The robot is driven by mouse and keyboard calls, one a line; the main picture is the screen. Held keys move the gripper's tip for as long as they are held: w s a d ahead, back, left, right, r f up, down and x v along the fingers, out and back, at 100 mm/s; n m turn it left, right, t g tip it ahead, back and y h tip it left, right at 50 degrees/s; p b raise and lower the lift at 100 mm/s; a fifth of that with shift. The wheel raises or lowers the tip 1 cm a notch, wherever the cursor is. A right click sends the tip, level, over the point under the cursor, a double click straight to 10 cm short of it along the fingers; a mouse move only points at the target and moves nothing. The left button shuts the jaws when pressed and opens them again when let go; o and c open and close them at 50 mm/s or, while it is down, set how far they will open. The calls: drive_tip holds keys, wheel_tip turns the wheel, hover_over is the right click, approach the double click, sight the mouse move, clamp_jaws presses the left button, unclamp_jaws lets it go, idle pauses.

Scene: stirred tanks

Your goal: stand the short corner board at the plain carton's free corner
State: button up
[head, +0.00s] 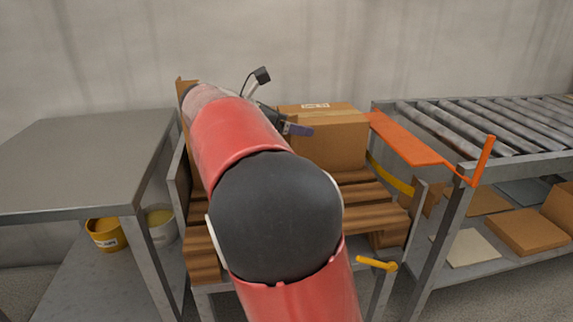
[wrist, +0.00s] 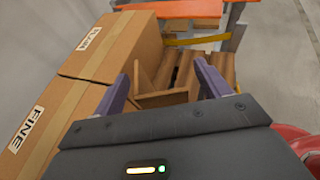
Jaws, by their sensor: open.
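My gripper (wrist: 162,70) is open, with its two purple fingers spread apart in the wrist view. In the head view one purple finger (head: 298,129) shows in front of the carton. A brown angled board (wrist: 148,92), which looks like the short corner board, shows between and beyond the fingers, apart from both; whether it touches the carton is unclear. A carton marked FINE (wrist: 48,120) lies along the left of the wrist view. Another carton (wrist: 120,42) with a white label stands beyond it. A carton (head: 335,140) shows in the head view.
The cartons stand on a slatted wooden pallet (head: 375,198). An orange plate (head: 408,138) and a roller conveyor (head: 480,120) are at the right. A grey table (head: 80,160) is at the left. My arm hides much of the pallet.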

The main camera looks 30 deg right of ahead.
drive_tip(key=shift+x, duration=0.85)
drive_tip(key=shift+c, duration=0.3)
drive_tip(key=c, duration=1.4)
